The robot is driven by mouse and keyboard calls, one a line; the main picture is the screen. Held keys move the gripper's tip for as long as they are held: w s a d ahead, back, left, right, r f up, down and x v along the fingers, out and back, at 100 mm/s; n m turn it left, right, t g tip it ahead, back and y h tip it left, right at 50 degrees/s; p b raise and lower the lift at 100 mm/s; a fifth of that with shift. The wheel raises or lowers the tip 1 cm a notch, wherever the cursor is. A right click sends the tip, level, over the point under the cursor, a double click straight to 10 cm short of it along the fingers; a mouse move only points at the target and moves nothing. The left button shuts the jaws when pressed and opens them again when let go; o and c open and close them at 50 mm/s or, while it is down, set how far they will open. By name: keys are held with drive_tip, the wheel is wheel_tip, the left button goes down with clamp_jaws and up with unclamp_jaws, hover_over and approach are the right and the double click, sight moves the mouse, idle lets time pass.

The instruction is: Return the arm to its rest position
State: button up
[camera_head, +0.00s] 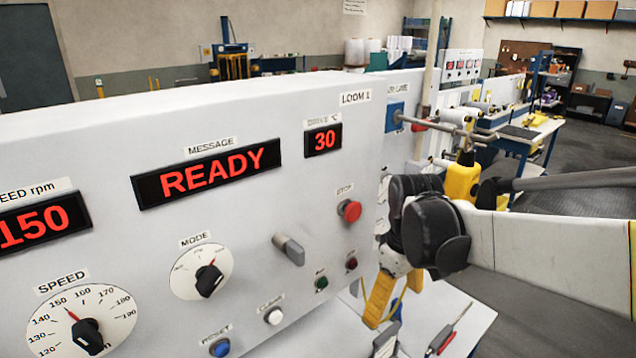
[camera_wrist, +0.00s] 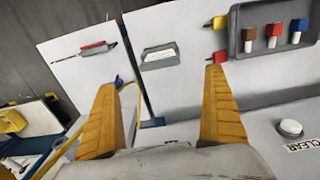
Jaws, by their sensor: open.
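My gripper (camera_head: 392,312) hangs in front of the right part of the loom's control panel (camera_head: 110,130), with its yellow fingers pointing down. In the wrist view my gripper (camera_wrist: 161,80) has its two yellow fingers wide apart, with nothing between them. My arm reaches in from the right in the head view. The panel's message display (camera_head: 208,173) reads READY, and the speed display (camera_head: 42,222) reads 150. A grey lever (camera_head: 289,249) and a red stop button (camera_head: 349,211) lie left of my gripper.
Below my gripper is a white work surface (camera_head: 465,312) with a red-handled tool (camera_head: 440,340). The wrist view shows that tool (camera_wrist: 92,49), a labelled holder (camera_wrist: 160,56) and a grey rack (camera_wrist: 275,33) with coloured items. Floor (camera_head: 590,150) is open at the right back.

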drive_tip(key=s+f+m+t+b, duration=0.1)
drive_tip(key=s+m+t+b, duration=0.3)
drive_tip(key=s, duration=0.8)
drive_tip(key=m+t, duration=0.2)
drive_tip(key=shift+m, duration=0.3)
